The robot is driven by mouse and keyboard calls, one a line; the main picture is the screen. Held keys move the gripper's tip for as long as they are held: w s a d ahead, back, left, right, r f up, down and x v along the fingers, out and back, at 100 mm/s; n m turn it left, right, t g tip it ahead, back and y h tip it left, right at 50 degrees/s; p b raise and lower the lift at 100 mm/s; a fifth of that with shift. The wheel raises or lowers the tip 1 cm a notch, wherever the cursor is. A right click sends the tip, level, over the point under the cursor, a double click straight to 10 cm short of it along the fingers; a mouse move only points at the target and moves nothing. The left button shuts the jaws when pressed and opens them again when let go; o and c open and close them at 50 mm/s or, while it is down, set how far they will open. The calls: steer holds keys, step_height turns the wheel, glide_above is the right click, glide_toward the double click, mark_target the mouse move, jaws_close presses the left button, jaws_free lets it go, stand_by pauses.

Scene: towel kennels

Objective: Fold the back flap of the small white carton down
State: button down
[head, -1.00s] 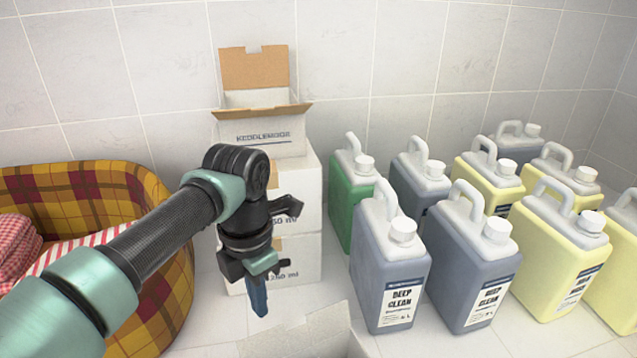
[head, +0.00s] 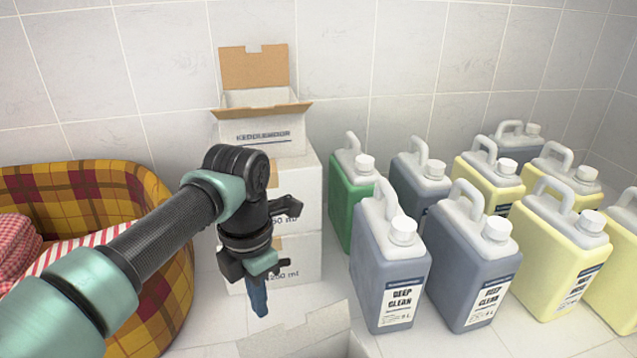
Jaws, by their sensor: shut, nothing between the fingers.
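A small white carton (head: 263,136) with printed lettering stands open on top of two stacked white boxes by the wall. Its brown-inside back flap (head: 253,67) stands upright, and its front flap (head: 262,110) sticks out toward me. Another open white carton (head: 300,340) is cut off by the bottom edge, with a pale flap showing. I cannot tell which carton is meant. My gripper (head: 258,308) points down, shut and empty, in front of the stacked boxes and behind the lower carton's pale flap. Whether it touches that flap is unclear.
The stacked white boxes (head: 306,205) stand behind my gripper. Several jugs, including a green one (head: 345,205) and a grey one (head: 385,270), crowd the right. A plaid pet bed (head: 95,178) with striped towels lies left. A little tiled floor is clear around my gripper.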

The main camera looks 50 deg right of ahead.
step_height(320, 180, down, 3)
steer(key=shift+r+b, duration=0.1)
steer(key=shift+b, duration=0.9)
steer(key=shift+s+a, duration=0.5)
steer(key=shift+s, duration=0.6)
steer(key=shift+s+a, duration=0.5)
steer(key=shift+s, duration=0.65)
steer(key=shift+s+a, duration=0.5)
steer(key=shift+s, duration=0.6)
step_height(320, 180, down, 3)
steer(key=b, duration=0.3)
steer(key=shift+r, duration=0.1)
step_height(320, 180, up, 8)
steer(key=p, duration=0.4)
